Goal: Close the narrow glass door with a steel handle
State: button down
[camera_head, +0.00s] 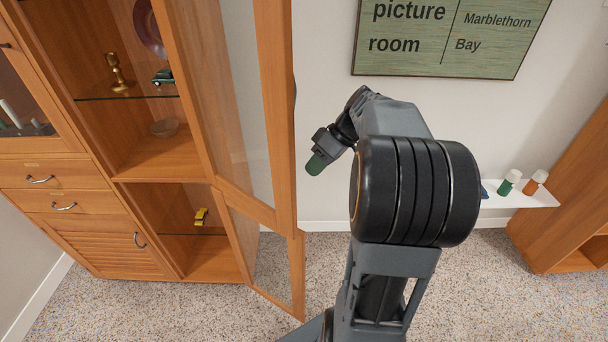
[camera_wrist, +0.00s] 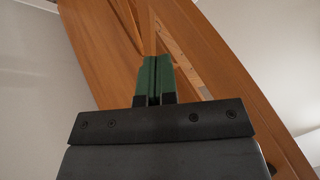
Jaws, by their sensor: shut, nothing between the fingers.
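A tall narrow glass door (camera_head: 232,90) with an orange-brown wooden frame stands wide open from the cabinet. Below it a second, shorter glass door (camera_head: 268,252) also stands open.
The cabinet's open shelves hold a brass candlestick (camera_head: 118,72), a green toy car (camera_head: 163,77), a glass bowl (camera_head: 164,127) and a yellow toy (camera_head: 201,217). A white shelf (camera_head: 520,196) and another wooden cabinet (camera_head: 570,200) stand right. Carpet between is clear.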

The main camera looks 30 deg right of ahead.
jog(key=shift+s+a+f+p, duration=0.15)
jog(key=shift+s+a, duration=0.1)
jog(key=shift+a, duration=0.45)
jog(key=shift+s+a+p, duration=0.2)
jog(key=shift+s+a, duration=0.05)
jog(key=shift+a, duration=0.4)
jog(key=shift+s+a+f+p, duration=0.15)
jog(key=shift+s+a, duration=0.1)
jog(key=shift+a, duration=0.45)
jog(key=shift+r, duration=0.1)
